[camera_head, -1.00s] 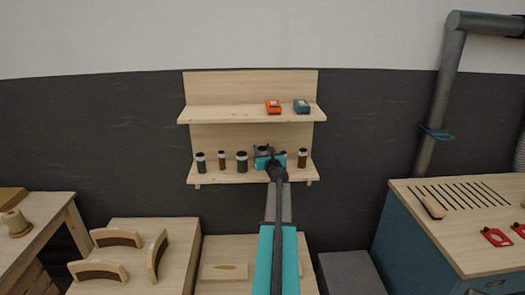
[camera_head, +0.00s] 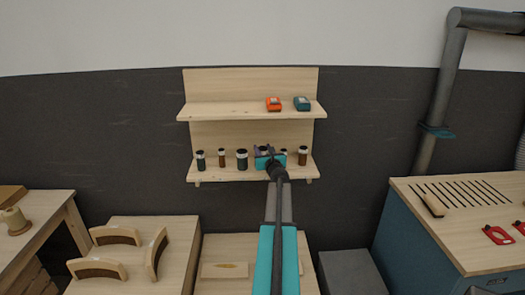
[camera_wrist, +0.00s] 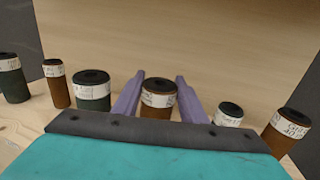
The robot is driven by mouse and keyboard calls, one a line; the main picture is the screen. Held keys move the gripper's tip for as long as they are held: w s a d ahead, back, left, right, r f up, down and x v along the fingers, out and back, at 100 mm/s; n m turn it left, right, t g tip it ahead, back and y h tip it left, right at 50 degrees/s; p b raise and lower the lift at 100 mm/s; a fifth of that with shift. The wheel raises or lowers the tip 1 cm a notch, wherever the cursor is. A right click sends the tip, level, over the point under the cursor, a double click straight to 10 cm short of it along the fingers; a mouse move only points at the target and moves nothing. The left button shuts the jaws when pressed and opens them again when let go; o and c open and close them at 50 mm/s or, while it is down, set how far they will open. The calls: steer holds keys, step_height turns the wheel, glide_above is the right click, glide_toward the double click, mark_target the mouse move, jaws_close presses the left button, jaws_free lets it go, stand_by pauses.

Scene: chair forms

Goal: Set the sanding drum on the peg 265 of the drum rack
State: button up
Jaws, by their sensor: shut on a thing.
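My gripper (camera_head: 264,153) is at the lower shelf of the wooden wall rack. In the wrist view its two purple fingers (camera_wrist: 160,78) stand on either side of a brown sanding drum (camera_wrist: 158,104) with a dark top and a white label band, and are shut on it. The drum is upright; its lower part is hidden behind my gripper body. I cannot tell whether its base touches the shelf. The label's print is too small to read. No peg numbered 265 can be made out in either view.
Other drums stand on the lower shelf (camera_head: 225,175), several to the left, such as a dark one (camera_wrist: 92,92), and a brown one (camera_wrist: 285,130) at right. A slotted bench (camera_head: 470,235) stands right.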

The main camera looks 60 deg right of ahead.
steer(key=shift+f, duration=0.15)
steer(key=o, duration=1.2)
steer(key=shift+o, duration=0.2)
steer(key=shift+s+a, duration=0.1)
steer(key=shift+b+v, duration=0.45)
steer(key=shift+v, duration=0.6)
steer(key=b+v, duration=0.2)
steer(key=v, duration=0.9)
steer(key=shift+a+b, duration=0.25)
steer(key=shift+b, duration=0.15)
steer(key=shift+s, duration=0.15)
